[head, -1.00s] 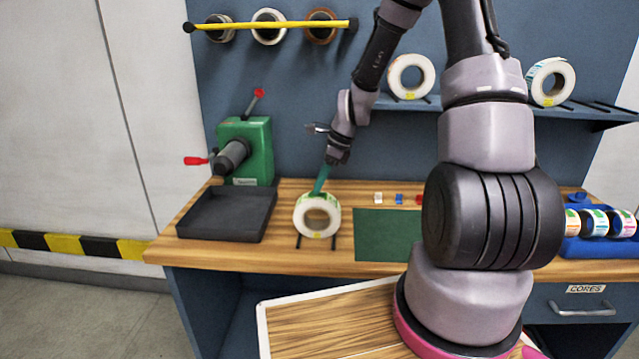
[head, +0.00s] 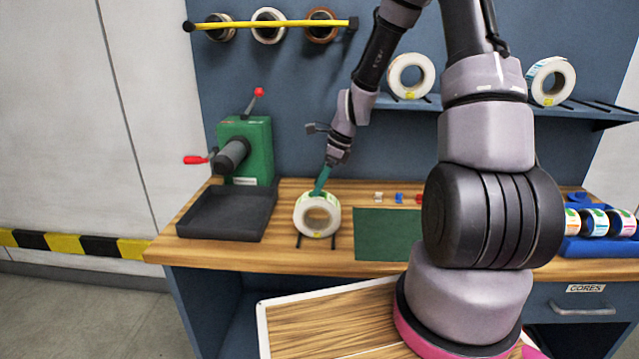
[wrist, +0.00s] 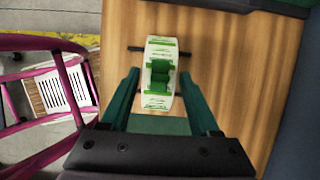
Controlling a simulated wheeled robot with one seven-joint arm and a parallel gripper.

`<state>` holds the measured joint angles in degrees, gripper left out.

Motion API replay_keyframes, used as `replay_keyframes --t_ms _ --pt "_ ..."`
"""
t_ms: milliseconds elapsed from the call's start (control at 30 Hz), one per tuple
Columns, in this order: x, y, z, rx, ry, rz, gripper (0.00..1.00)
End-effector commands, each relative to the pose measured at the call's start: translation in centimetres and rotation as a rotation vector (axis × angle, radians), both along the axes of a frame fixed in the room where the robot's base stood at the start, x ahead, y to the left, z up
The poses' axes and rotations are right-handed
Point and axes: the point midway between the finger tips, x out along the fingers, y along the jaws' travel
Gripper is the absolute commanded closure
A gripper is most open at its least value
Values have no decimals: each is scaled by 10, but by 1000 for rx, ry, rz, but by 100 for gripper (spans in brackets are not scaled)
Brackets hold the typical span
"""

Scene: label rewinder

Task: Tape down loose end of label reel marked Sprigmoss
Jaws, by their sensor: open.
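A white label reel (head: 317,216) with green print and a yellow mark low on its face stands upright on a black two-bar stand at the bench's front. In the wrist view the reel's rim (wrist: 158,55) shows from above, with a dark green patch across its middle. I cannot tell whether that patch is the loose end, and I cannot read a name. My gripper (head: 318,193) points down at the reel's top, green fingers open. In the wrist view the open fingers (wrist: 160,88) lie on either side of the reel, apart from it.
A black tray (head: 212,236) and a green machine (head: 258,150) with red handles stand left. A green mat (head: 380,240) and small coloured blocks (head: 399,198) are right. Tape rolls hang on a yellow bar (head: 290,24). Two more reels (head: 393,75) stand on the shelf. A blue rack (head: 600,248) holds small rolls.

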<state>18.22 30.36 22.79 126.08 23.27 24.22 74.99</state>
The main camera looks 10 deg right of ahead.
Motion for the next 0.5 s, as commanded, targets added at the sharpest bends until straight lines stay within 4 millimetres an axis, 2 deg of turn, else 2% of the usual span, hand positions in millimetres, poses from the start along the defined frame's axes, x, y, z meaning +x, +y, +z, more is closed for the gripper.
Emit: replay_keyframes --t_ms 167,500 --pt "0 -5 12 -2 -3 -2 37" --pt "-8 -29 73 -2 -4 -2 37"
